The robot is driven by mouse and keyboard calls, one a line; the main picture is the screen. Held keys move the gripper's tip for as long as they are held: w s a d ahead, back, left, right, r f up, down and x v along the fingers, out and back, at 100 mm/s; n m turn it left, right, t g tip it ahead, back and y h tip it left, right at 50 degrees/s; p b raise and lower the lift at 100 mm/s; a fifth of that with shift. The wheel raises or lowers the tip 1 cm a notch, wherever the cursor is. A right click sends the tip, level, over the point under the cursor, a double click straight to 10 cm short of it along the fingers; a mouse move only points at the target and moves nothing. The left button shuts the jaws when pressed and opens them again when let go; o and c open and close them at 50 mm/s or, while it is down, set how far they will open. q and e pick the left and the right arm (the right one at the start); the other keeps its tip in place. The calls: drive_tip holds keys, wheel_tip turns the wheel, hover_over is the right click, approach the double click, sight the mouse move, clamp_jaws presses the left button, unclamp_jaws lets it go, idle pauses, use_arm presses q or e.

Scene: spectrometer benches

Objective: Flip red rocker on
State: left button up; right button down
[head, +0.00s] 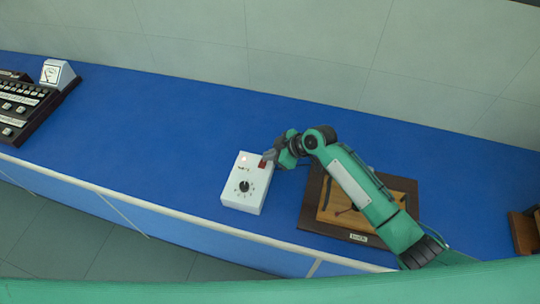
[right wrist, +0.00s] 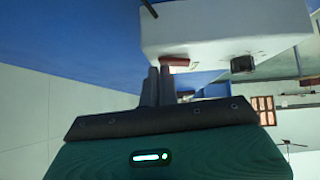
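A white control box (head: 238,200) with a black dial (head: 244,186) stands on the blue bench. Its red rocker (head: 262,164) is at the top right corner of the face. My right gripper (head: 268,156) is beside the rocker and partly covers that corner. In the right wrist view the two fingers (right wrist: 160,72) are together with nothing between them. Their tips are right at the red rocker (right wrist: 175,57) on the white box (right wrist: 220,30); I cannot tell if they touch. The rocker's tilt is not clear. My left gripper is not in view.
A wooden board on a dark base (head: 312,205) lies right of the box, under my right arm. A black console (head: 25,105) with a white meter (head: 56,73) is at the far left. The bench between console and box is clear.

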sight(270, 165)
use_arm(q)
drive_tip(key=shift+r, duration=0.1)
use_arm(e)
drive_tip(key=shift+s, duration=0.15)
drive_tip(key=shift+s+a+r+p, duration=0.1)
drive_tip(key=shift+s+a+p, duration=0.1)
drive_tip(key=shift+s+p, duration=0.35)
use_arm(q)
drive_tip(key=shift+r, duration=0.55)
use_arm(e)
drive_tip(key=shift+s+a+r, duration=0.1)
drive_tip(key=shift+s, duration=0.05)
drive_tip(key=shift+r+p, duration=0.55)
drive_tip(key=r, duration=0.1)
drive_tip(key=r+p, duration=0.2)
drive_tip(key=shift+w+d+r, duration=0.2)
drive_tip(key=shift+w+r, duration=0.05)
drive_tip(key=shift+w, duration=0.05)
use_arm(q)
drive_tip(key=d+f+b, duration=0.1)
drive_tip(key=b, duration=0.2)
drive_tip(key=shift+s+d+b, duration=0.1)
drive_tip(key=shift+b, duration=0.3)
use_arm(e)
drive_tip(key=w+v, duration=0.1)
drive_tip(key=v, duration=0.8)
drive_tip(key=shift+d, duration=0.5)
